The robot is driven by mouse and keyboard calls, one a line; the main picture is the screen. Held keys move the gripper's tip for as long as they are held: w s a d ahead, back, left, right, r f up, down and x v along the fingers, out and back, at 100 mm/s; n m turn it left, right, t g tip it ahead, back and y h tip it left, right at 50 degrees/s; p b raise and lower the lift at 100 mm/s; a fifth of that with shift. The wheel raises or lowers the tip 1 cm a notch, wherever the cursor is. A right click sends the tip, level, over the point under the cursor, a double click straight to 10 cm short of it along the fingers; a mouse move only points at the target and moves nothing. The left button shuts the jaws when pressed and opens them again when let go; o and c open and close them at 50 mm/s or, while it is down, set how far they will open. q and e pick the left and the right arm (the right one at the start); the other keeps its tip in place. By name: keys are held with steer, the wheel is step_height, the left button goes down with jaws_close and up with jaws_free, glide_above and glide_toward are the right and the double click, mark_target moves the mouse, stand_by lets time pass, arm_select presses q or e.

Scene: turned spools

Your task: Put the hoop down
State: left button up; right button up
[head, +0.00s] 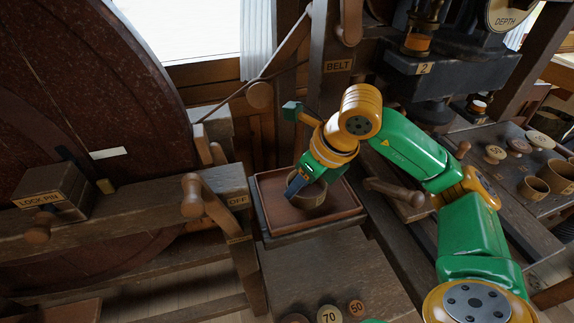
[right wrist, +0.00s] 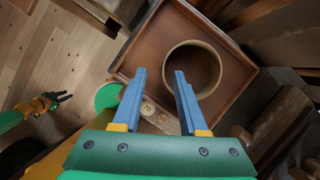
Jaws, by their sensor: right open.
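The hoop (head: 312,203) is a brown round ring lying in a square wooden tray (head: 345,205). In the right wrist view the hoop (right wrist: 216,68) looks round and open from above, inside the tray (right wrist: 142,57), towards its far right part. My right gripper (head: 295,186) is over the tray at the hoop's left side in the head view. Its blue fingers (right wrist: 160,73) are apart, and the hoop's near wall appears between their tips. My left gripper (right wrist: 62,97) shows small at the left of the right wrist view, away from the tray; its jaws are too small to judge.
A post with a handle (head: 192,196) stands left of the tray, beside a big dark wheel (head: 75,120). Round discs marked 70 (head: 329,314) and 50 (head: 357,307) lie on the bench in front. Cups and spools (head: 533,187) stand on the right bench.

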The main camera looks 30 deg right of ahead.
mark_target(295, 204)
steer(key=shift+w+d+f+h, duration=0.2)
steer(key=shift+w+d+h, duration=0.1)
steer(key=shift+w+d, duration=0.2)
steer(key=shift+s+a+f+p, duration=0.2)
steer(key=shift+a+f+p, duration=0.05)
steer(key=shift+f+p, duration=0.35)
steer(key=shift+s+a+f+p, duration=0.15)
steer(key=shift+a+f+p, duration=0.05)
steer(key=shift+f+p, duration=0.35)
steer(key=x, duration=0.2)
steer(key=shift+w+d+f, duration=0.15)
steer(key=shift+f, duration=0.15)
steer(key=shift+w+f, duration=0.25)
steer(key=shift+w, duration=0.2)
arm_select(q)
steer(key=shift+s+r, duration=0.15)
steer(key=shift+r, duration=0.45)
steer(key=shift+s+r, duration=0.15)
steer(key=shift+r, duration=0.4)
arm_select(e)
steer(key=shift+s+r, duration=0.15)
steer(key=shift+s, duration=0.1)
jaws_close()
